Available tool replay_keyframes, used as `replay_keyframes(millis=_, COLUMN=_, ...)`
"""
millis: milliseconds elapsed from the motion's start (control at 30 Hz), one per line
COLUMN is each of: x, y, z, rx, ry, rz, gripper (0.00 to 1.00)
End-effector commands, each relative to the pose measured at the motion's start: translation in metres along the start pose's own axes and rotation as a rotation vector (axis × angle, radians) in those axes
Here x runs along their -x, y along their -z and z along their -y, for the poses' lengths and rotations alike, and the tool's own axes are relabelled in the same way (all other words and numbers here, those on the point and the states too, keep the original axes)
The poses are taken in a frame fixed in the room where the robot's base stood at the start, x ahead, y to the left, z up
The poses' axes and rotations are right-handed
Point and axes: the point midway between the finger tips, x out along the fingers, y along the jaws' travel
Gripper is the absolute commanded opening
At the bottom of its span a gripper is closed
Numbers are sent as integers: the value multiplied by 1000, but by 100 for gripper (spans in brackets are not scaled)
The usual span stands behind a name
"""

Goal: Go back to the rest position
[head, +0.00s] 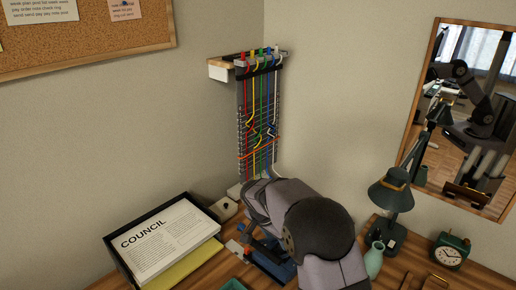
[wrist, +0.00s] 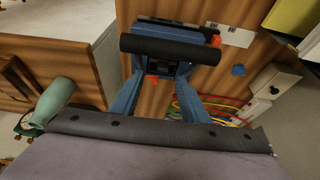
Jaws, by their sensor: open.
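My gripper (wrist: 158,84) shows in the wrist view as two blue fingers standing apart, open, with nothing clearly held between them. A blue object with a black bar (wrist: 170,48) and orange parts lies beyond the fingertips over the wooden desk (wrist: 195,14). I cannot tell the gap between it and the fingers. In the head view my arm reaches over the desk from the lower right, and its bulky links hide most of the gripper. A dark blue shape (head: 272,262) shows beside the arm, low over the desk.
A panel of coloured cables (head: 260,120) hangs in the corner behind the arm. A black tray with a COUNCIL sheet (head: 165,240) is left. A green lamp (head: 391,195), a green vase (head: 374,260) and a clock (head: 450,252) stand right, close to the arm.

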Motion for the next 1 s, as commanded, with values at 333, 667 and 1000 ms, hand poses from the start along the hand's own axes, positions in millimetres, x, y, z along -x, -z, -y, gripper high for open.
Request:
replay_keyframes(millis=333, x=53, y=-28, z=-105, rx=90, ry=-83, rz=203, gripper=41)
replay_keyframes(millis=667, x=79, y=-96, z=-208, rx=541, ry=61, rz=323, gripper=41)
replay_keyframes(millis=1000, x=84, y=-141, z=-254, rx=763, ry=151, rz=349, gripper=41)
